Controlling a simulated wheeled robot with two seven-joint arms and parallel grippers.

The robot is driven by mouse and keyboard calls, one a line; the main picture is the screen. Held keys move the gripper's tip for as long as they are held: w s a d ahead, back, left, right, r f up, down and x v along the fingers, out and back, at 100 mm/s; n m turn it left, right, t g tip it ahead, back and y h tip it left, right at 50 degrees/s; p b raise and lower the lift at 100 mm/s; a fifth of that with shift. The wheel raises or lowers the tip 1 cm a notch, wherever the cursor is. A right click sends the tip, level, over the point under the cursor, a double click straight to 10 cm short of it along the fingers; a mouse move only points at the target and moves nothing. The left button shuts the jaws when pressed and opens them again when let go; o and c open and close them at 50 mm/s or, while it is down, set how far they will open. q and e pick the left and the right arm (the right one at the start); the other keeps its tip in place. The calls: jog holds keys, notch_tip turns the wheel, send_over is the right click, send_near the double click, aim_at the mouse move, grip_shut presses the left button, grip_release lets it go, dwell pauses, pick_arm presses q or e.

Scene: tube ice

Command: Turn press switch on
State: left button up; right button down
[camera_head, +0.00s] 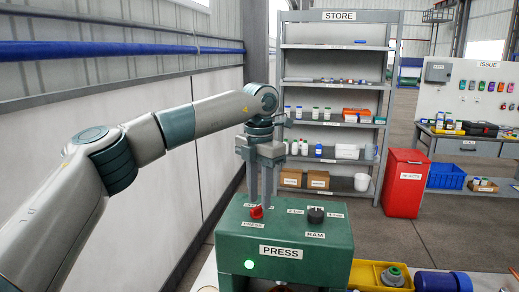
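The green press (283,240) stands at the lower middle of the head view with a "PRESS" label on its front. A red switch knob (256,212) sits on the left of its top. A black knob (316,215) sits on the right of its top, beside the "RAM" label. A green light (249,265) glows on the front. My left gripper (264,190) points down just above and behind the red knob, its two fingers slightly apart with nothing seen between them. Whether a finger touches the knob is unclear. My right gripper is not in view.
A yellow tray (365,276) and a blue cylinder (437,281) lie right of the press. Behind are a grey "STORE" shelf (337,83), a red bin (405,183) and an "ISSUE" workbench (466,148). A wall with a blue pipe (120,48) runs along the left.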

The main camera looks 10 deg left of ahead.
aim_at(260, 205)
pick_arm(q)
notch_tip(260, 205, up, 16)
jog(key=b, duration=0.1)
jog(key=shift+b, duration=0.35)
jog(key=shift+s+f, duration=0.1)
dwell(0.3)
